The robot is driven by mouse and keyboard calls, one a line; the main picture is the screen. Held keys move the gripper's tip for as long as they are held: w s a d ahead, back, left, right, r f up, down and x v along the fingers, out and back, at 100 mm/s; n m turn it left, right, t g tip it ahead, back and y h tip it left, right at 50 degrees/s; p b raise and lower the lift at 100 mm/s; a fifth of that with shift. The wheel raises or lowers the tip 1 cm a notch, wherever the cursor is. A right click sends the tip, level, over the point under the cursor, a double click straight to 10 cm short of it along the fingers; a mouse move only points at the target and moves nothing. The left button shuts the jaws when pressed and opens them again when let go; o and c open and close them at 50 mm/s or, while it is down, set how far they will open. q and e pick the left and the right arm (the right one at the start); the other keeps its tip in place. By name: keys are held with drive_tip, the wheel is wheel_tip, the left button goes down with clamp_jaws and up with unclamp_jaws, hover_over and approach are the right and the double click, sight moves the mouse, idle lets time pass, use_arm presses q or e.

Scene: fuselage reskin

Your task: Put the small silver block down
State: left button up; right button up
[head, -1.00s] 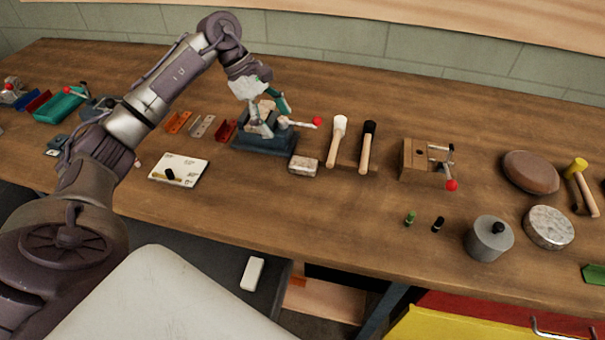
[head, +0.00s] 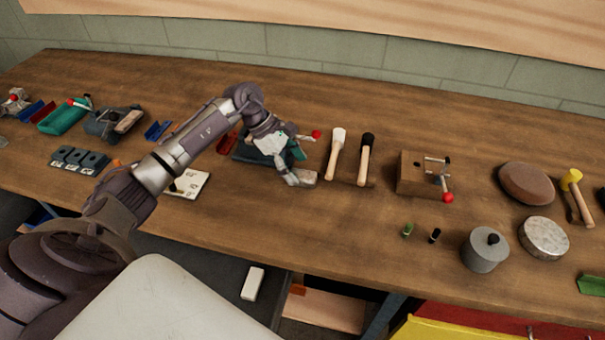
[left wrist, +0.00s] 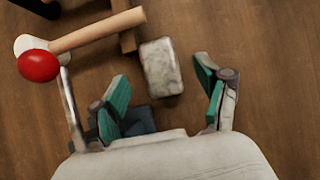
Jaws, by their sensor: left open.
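The small silver block (head: 307,178) lies on the wooden workbench, in front of the white-headed mallet. It shows in the left wrist view (left wrist: 162,68) as a worn, mottled grey block just beyond the fingertips. My left gripper (head: 292,168) is over the bench at the block's left side in the head view. In the left wrist view the green-padded fingers (left wrist: 163,82) are spread wide, with the block between and ahead of them, apart from both. Part of the block is hidden by the gripper in the head view. My right gripper is not in view.
A dark blue clamp fixture (head: 250,152) with a red-knobbed lever (head: 316,134) stands close behind my left gripper. Two mallets (head: 336,150) lie to the right, then a wooden toggle-clamp block (head: 412,172). A white card (head: 194,185) lies left. The bench in front of the block is clear.

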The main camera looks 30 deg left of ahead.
use_arm(q)
drive_tip(key=shift+x, duration=1.1)
drive_tip(key=shift+r, duration=0.1)
clamp_jaws()
